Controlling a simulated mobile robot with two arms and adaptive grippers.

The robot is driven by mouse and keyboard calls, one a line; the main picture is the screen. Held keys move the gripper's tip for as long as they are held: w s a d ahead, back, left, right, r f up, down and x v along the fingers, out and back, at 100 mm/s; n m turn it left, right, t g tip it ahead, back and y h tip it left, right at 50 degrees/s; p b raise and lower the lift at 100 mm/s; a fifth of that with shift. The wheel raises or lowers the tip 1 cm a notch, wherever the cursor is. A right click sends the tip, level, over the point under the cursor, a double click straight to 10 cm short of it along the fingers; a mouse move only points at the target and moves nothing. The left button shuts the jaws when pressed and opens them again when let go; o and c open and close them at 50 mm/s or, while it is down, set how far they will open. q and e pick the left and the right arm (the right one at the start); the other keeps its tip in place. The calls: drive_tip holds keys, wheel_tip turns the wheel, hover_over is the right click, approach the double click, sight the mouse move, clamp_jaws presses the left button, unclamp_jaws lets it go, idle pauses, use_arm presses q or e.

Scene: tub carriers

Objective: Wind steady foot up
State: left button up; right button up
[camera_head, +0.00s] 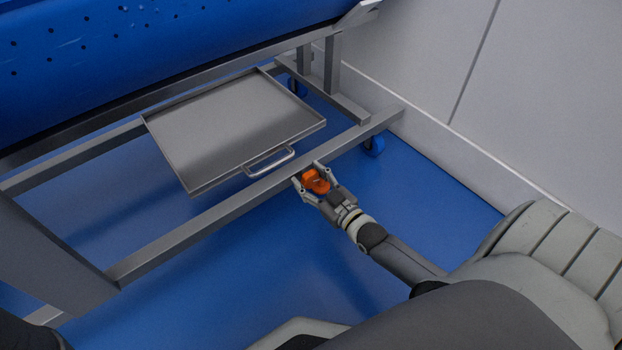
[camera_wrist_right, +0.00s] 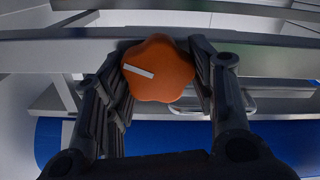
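An orange lobed knob (camera_head: 316,181) sits at the near rail of the grey carrier frame, right of the tray handle. It fits a steady foot's hand knob; the foot below it is hidden. My right gripper (camera_head: 311,180) reaches it from the lower right. In the right wrist view the knob (camera_wrist_right: 158,70) lies between the two fingers (camera_wrist_right: 160,82), whose pads appear to touch it on both sides. A white mark on the knob's face runs left of centre, tilted slightly up to the left. My left gripper is not in view.
The carrier's near rail (camera_head: 215,224) passes right beside my right gripper. A grey tray (camera_head: 235,125) with a bar handle (camera_head: 268,161) sits in the frame under a blue tub (camera_head: 130,45). Blue floor (camera_head: 270,275) is open in front.

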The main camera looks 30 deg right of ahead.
drive_tip(key=c, duration=0.4)
